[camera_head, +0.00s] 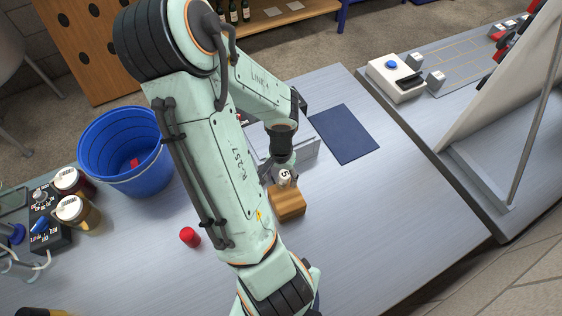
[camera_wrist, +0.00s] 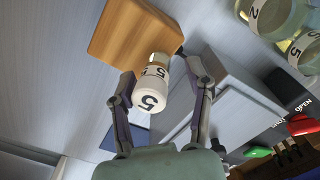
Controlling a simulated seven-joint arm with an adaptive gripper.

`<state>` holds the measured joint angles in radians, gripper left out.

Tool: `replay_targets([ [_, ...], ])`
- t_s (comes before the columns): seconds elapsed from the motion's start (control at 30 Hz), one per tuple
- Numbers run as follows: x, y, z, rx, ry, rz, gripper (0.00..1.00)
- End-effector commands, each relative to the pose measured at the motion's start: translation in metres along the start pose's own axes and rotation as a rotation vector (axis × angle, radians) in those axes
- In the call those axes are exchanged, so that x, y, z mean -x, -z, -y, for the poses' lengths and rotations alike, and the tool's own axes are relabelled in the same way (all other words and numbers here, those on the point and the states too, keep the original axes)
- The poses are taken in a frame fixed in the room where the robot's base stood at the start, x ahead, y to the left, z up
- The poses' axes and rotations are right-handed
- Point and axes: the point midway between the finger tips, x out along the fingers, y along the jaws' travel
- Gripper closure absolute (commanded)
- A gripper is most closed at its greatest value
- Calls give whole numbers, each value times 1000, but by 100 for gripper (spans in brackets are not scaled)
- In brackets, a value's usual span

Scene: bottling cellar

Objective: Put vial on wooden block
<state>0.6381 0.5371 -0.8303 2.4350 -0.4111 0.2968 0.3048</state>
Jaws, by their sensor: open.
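The wooden block (camera_head: 288,203) lies on the grey table just in front of my gripper, and shows at the top of the wrist view (camera_wrist: 120,32). My gripper (camera_wrist: 160,72) is open, with a finger on each side of the vial. In the head view the gripper is partly hidden.
A grey box (camera_head: 300,152) stands close behind the block, with a dark blue mat (camera_head: 345,133) beyond it. The table right of the block is clear.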

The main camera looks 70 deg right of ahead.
Motion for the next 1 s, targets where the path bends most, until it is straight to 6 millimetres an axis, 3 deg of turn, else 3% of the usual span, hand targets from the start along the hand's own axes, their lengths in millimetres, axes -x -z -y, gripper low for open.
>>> replay_targets([
  [0.5,95,1,1,2,5,-5,48],
  [0.7,109,0,0,-1,2,0,48],
  [1.0,112,-6,7,36,13,9,48],
])
